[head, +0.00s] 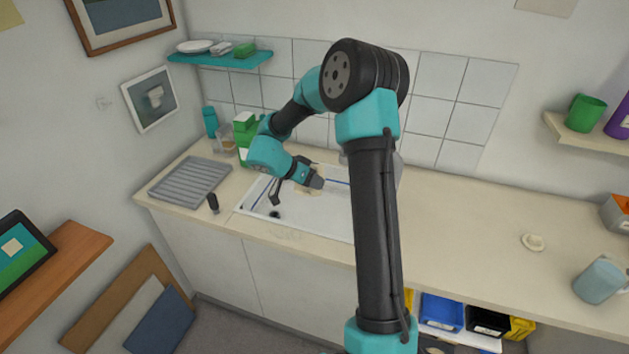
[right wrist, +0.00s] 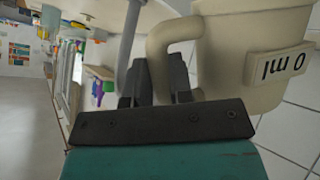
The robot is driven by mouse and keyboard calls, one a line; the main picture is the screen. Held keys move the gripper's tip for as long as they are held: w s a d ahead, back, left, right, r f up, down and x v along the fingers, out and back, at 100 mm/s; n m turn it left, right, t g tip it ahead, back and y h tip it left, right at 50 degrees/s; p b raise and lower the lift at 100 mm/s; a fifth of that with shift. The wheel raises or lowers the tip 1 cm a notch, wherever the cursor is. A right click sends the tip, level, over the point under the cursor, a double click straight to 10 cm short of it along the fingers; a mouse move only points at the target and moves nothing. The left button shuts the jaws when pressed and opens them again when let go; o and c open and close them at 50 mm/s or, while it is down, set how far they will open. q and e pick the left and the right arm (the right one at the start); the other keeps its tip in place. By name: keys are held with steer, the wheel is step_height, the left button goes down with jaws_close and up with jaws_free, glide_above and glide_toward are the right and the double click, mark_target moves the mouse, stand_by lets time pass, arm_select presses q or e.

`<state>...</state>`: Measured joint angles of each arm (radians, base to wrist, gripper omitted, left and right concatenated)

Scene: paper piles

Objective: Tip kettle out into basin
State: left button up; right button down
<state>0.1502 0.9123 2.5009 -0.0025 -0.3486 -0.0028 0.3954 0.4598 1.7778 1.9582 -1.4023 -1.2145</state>
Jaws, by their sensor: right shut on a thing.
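The kettle (right wrist: 235,45) is a cream vessel with a loop handle and a small label plate, large in the right wrist view. My right gripper (right wrist: 158,85) is shut on its handle. In the head view, my right arm reaches over the white basin (head: 300,225), with the gripper (head: 315,182) above it. Only a little beige shows beside the fingers there, so most of the kettle is hidden and I cannot tell its tilt or whether anything pours. My left gripper is out of view.
A ribbed grey drying rack (head: 190,182) lies left of the basin. A green carton (head: 244,135) and teal bottle (head: 210,122) stand behind. A cream lid-like disc (head: 533,242) and a blue-grey jug (head: 599,281) are at the right. The counter between is clear.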

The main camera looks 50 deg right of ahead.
mark_target(315, 191)
steer(key=shift+f, duration=0.1)
steer(key=shift+a+f+m+t+h, duration=0.1)
steer(key=shift+f+m+t+h, duration=0.2)
steer(key=shift+f+m+h, duration=0.35)
steer(key=shift+f+h, duration=0.15)
steer(key=shift+h, duration=0.2)
steer(key=shift+d+f+m+h, duration=0.2)
steer(key=shift+f+m+h, duration=0.15)
steer(key=shift+f+h, duration=0.55)
steer(key=shift+f+t, duration=0.2)
steer(key=shift+t, duration=0.1)
steer(key=shift+w+d+f+m+h, duration=0.2)
steer(key=shift+f+m+h, duration=0.2)
steer(key=shift+f+h, duration=0.15)
